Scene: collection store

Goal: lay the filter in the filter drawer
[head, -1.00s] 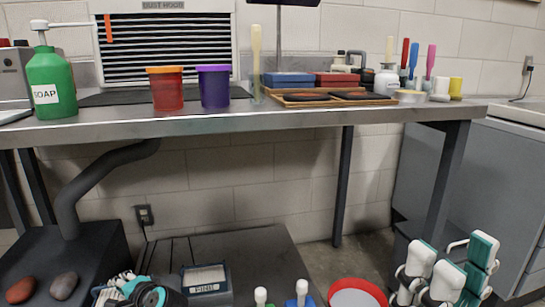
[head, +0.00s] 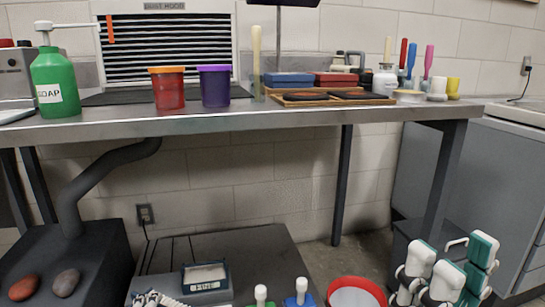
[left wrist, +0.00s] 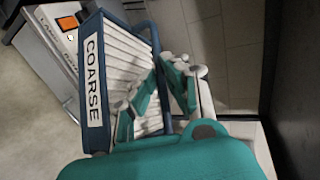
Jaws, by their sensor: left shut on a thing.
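In the left wrist view a filter (left wrist: 125,72) with a blue frame, white pleats and a COARSE label stands tilted between the teal fingers of my left gripper (left wrist: 162,98), which is shut on it. In the head view only a bit of my left gripper (head: 155,299) shows at the bottom edge; the held filter cannot be made out there. A small dark-framed filter (head: 205,284) with a white top, its label seeming to read FINE, lies low beneath the bench. My right gripper (head: 450,268) is at lower right, its teal and white fingers apart and empty. I cannot identify the filter drawer for certain.
A grey casing (left wrist: 45,55) with an orange square and a lettered label is beside the held filter. The metal bench (head: 230,121) carries a soap bottle (head: 55,85), two cups, trays and tools. A red-rimmed round container (head: 356,282) stands low near my right gripper.

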